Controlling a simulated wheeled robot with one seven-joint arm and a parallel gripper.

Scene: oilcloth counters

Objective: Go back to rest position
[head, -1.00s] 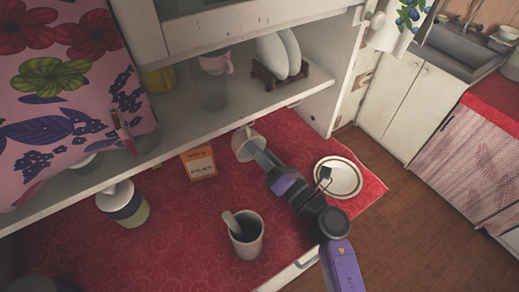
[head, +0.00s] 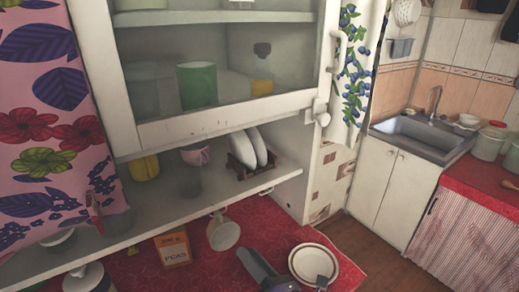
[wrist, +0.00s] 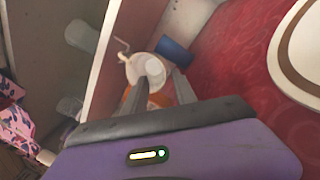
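My gripper (wrist: 158,92) is open, its two fingers apart in the wrist view. A cream mug (wrist: 150,68) shows beyond and between the fingertips in that view; the fingers are not closed on it. In the head view the mug (head: 224,236) is on the red counter, its opening turned toward the camera. I cannot tell whether it stands or lies. The gripper (head: 246,256) is to the lower right of the mug, with a small gap between them in the picture.
A rimmed plate (head: 300,254) lies right of my gripper. An orange box (head: 173,248) and a jar (head: 88,279) stand to the left. The shelf (head: 130,232) of the white cabinet is above, holding a rack with plates (head: 244,150). A sink (head: 425,137) is at the far right.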

